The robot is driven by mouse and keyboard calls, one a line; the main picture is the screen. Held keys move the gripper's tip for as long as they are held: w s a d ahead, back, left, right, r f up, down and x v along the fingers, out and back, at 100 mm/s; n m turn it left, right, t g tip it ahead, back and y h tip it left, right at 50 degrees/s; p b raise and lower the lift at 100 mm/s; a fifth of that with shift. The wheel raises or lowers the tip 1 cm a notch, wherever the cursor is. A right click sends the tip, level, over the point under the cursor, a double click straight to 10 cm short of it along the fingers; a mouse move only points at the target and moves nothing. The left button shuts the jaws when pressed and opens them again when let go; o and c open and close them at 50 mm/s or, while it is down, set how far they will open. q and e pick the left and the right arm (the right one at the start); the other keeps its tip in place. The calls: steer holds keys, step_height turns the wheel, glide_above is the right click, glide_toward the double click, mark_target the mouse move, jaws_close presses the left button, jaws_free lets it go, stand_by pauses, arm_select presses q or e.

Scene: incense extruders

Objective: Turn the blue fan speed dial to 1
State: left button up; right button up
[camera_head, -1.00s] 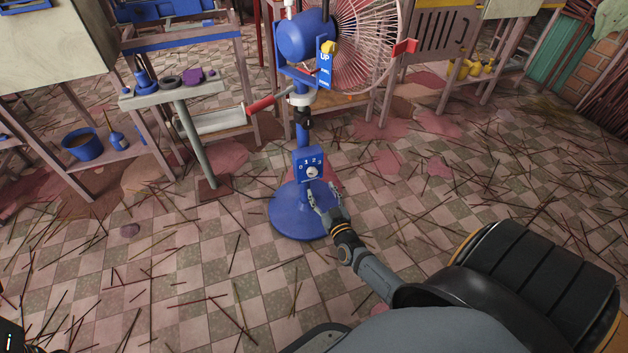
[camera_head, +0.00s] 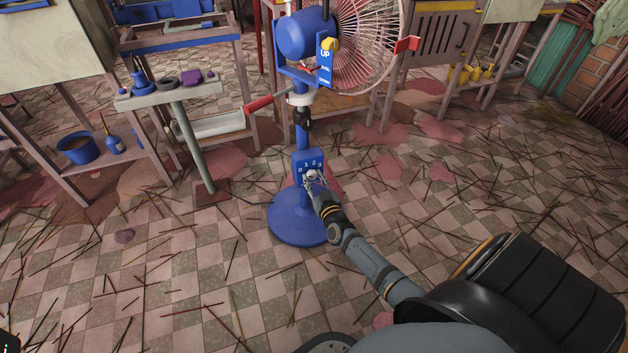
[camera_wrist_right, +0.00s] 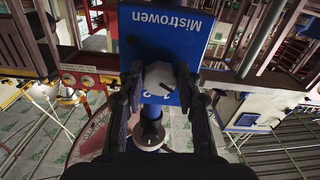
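The blue fan (camera_head: 305,35) stands on a round blue base (camera_head: 298,218). A blue box on its post (camera_head: 309,158) carries numbers 0 to 3 and a pale, round dial. The dial (camera_wrist_right: 159,76) shows in the right wrist view with a dark mark at its lower right; I cannot tell which number it points to. My right gripper (camera_head: 313,180) is at the dial and partly covers it. In the wrist view my right gripper's (camera_wrist_right: 160,84) fingers stand apart, one each side of the dial; I cannot tell whether they touch it. My left gripper is not in view.
A small table (camera_head: 168,96) with a blue bottle and dark rings stands left of the fan. A red-handled crank (camera_head: 258,104) juts left of the post. A blue pot (camera_head: 77,147) sits on a low shelf at left. Thin sticks litter the tiled floor, which is otherwise open around the base.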

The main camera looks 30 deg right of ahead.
steer(key=c, duration=0.4)
steer(key=shift+m, duration=0.3)
steer(key=m, duration=0.3)
steer(key=shift+a, duration=0.1)
steer(key=shift+a+m, duration=0.1)
steer(key=shift+m, duration=2.2)
steer(key=o, duration=1.2)
